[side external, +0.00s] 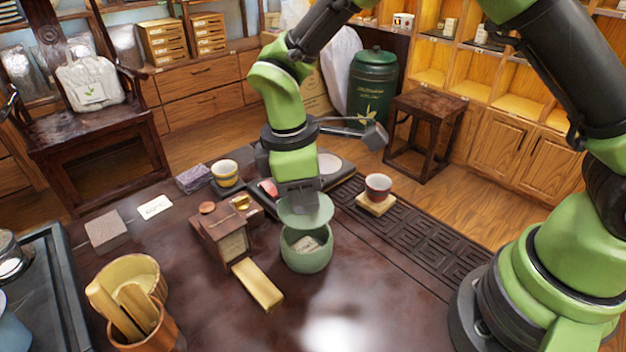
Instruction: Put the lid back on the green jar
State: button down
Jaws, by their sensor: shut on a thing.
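The green jar (306,262) stands upright on the dark table, open at the top, with a small pale thing (306,245) visible inside. Its green lid (305,211) is a flat round disc, held roughly level above the jar. My gripper (300,193) points down and is shut on the lid from above. A gap shows between the lid and the jar's rim, so they are apart. The lid appears about over the jar's opening. The fingertips and the lid's knob are mostly hidden.
A wooden box (222,236) and a yellow bar (257,284) lie close left of the jar. A red cup (378,186) stands on a coaster to the right. A copper pot (150,320) is front left. The table right of the jar is clear.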

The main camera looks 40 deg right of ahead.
jog(key=shift+f, duration=2.45)
jog(key=shift+f, duration=0.2)
jog(key=shift+c, duration=2.2)
grip_release()
jog(key=shift+r, duration=0.15)
jog(key=shift+r, duration=3.35)
